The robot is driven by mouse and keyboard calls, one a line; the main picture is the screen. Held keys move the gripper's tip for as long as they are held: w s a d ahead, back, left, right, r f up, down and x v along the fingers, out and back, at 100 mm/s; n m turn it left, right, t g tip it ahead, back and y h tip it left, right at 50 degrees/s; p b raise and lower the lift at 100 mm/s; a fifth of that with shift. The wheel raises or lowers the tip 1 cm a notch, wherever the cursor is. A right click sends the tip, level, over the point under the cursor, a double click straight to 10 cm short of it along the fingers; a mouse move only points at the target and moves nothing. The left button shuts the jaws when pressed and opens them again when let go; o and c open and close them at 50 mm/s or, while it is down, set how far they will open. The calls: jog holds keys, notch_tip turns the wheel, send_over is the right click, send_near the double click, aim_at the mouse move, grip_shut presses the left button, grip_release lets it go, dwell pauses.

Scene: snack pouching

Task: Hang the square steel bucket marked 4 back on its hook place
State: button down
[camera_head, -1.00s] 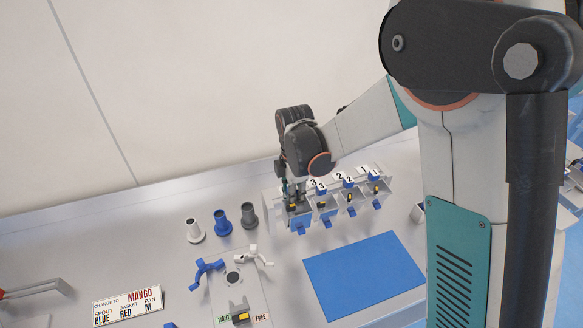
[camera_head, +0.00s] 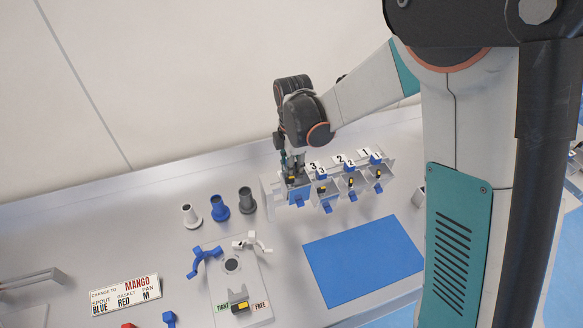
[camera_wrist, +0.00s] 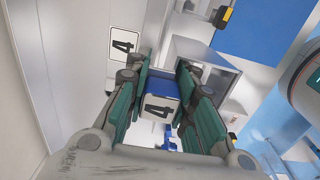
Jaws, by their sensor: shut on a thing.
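The square steel bucket marked 4 (camera_head: 298,192) is at the left end of the bucket row, under my gripper (camera_head: 294,165). In the wrist view my gripper (camera_wrist: 160,88) is shut on its blue grip block (camera_wrist: 164,83), which carries a white label 4 (camera_wrist: 157,106). The hook place's own label 4 (camera_wrist: 124,43) shows on the pale rack surface just beyond the left finger. The bucket is close to the rack; whether it touches the hook is hidden by the fingers.
Buckets 3 (camera_head: 325,191), 2 (camera_head: 351,185) and 1 (camera_head: 377,178) hang to the right, close beside bucket 4. A blue mat (camera_head: 362,262) lies clear in front. Grey and blue spouts (camera_head: 220,208) stand left of the rack, with a fixture (camera_head: 236,283) nearer.

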jog(key=shift+f+b, duration=3.1)
jog(key=shift+f, duration=0.7)
jog(key=shift+f+b, duration=0.15)
jog(key=shift+b, duration=0.15)
jog(key=c, duration=1.3)
grip_release()
notch_tip(320, 180, up, 12)
jog(key=shift+s+r, duration=0.1)
jog(key=shift+s, duration=0.05)
